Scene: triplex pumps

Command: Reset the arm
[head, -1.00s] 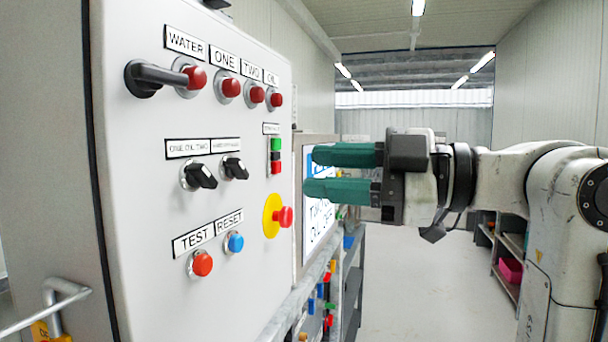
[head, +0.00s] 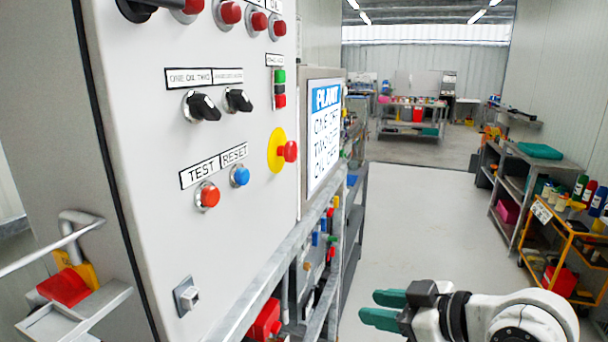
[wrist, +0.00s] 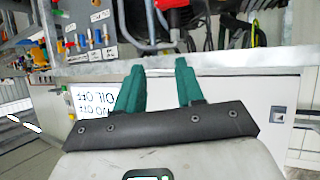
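My gripper (head: 384,308) has two green fingers and sits low at the right of the control panel in the head view, apart from it. Its fingers point left and show a gap with nothing between them. In the wrist view my gripper (wrist: 160,82) shows both green fingers spread apart and empty. The white control panel (head: 240,210) carries red, blue and black controls. The white plate with black text (head: 322,140) hangs on the panel's right side.
A metal frame with valves (head: 330,240) runs beside the panel. A yellow cart with bottles (head: 562,245) and a shelf unit (head: 505,195) stand at the right. A workbench (head: 412,125) stands at the back. The floor between (head: 425,215) is clear.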

